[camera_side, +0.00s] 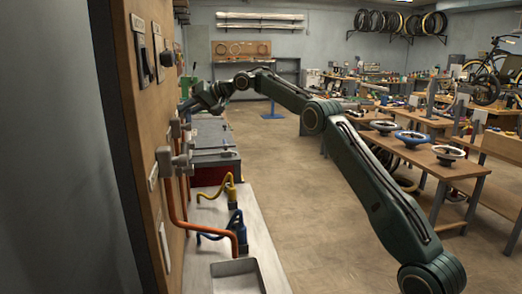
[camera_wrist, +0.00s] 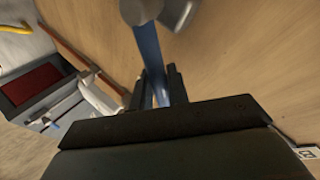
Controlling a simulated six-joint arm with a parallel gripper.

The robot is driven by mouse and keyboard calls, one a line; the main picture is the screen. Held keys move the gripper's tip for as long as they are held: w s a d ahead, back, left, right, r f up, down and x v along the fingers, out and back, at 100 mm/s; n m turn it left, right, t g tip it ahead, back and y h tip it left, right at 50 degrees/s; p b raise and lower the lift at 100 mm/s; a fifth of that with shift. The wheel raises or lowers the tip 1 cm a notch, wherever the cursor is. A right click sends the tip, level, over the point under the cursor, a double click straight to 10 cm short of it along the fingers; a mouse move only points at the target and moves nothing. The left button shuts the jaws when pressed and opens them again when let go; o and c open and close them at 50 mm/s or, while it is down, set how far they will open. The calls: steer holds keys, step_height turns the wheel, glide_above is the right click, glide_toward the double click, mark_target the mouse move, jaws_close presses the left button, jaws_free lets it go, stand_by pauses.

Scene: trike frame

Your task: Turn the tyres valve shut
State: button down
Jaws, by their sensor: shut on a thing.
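In the wrist view, a blue lever (camera_wrist: 149,50) runs from a grey valve body (camera_wrist: 163,10) at the top edge down between my fingers. My gripper (camera_wrist: 160,85) is shut on this lever. In the side view my gripper (camera_side: 192,104) is up against the wooden board at the left, and its fingertips and the lever are too small and covered to make out. A grey valve body (camera_side: 173,161) with copper pipe sits lower and nearer on the same board. No label naming the tyres valve is readable, and the lever's end stop is not visible.
The wooden board (camera_side: 130,60) carries switch boxes (camera_side: 144,50) and a copper pipe (camera_side: 174,210). Below it a bench (camera_side: 262,240) holds a yellow-hosed fitting (camera_side: 230,190), a blue fitting (camera_side: 238,226), a grey tray (camera_side: 237,276) and a grey-and-red box (camera_side: 215,166). Open floor lies to the right.

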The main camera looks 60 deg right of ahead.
steer(key=shift+f, duration=0.15)
steer(key=c, duration=1.4)
jaws_free()
steer(key=v, duration=1.4)
steer(key=shift+w, duration=0.1)
